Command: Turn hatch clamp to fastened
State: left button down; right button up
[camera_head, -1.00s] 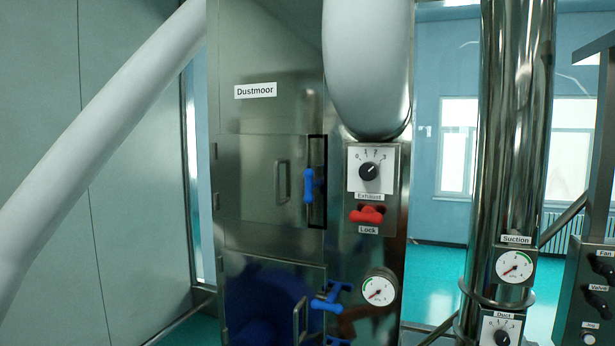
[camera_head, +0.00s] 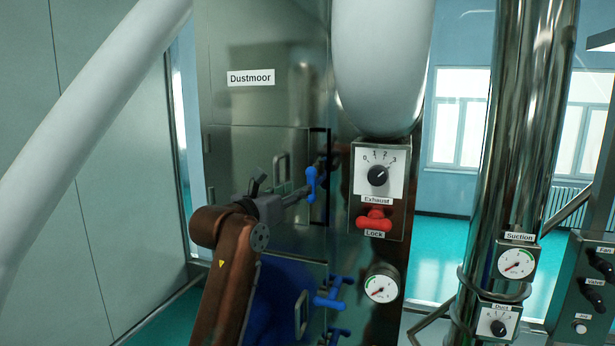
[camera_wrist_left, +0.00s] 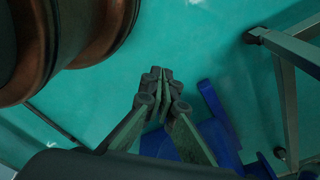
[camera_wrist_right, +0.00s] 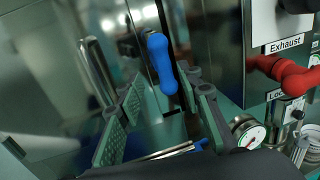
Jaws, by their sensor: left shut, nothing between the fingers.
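The upper hatch (camera_head: 235,165) on the Dustmoor cabinet has a blue clamp handle (camera_head: 311,183) at its right edge, standing roughly upright. My right gripper (camera_head: 283,190) is at that hatch, just left of the handle. In the right wrist view the blue handle (camera_wrist_right: 158,60) is ahead of the open fingers (camera_wrist_right: 163,84), its lower end between their tips; contact cannot be told. My left gripper (camera_wrist_left: 160,80) is shut and empty in the left wrist view, over the green floor; the head view does not show it.
A lower hatch has a blue clamp (camera_head: 328,300). Right of the upper clamp are the Exhaust dial (camera_head: 377,176), the red Lock handle (camera_head: 374,219) and a gauge (camera_head: 381,284). A steel pipe (camera_head: 520,120) stands further right.

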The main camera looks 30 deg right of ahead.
aim_at(311, 182)
jog(key=p+x, duration=0.3)
jog(key=x, duration=0.4)
jog(key=shift+d+r, duration=0.1)
jog(key=shift+d, duration=0.3)
grip_shut()
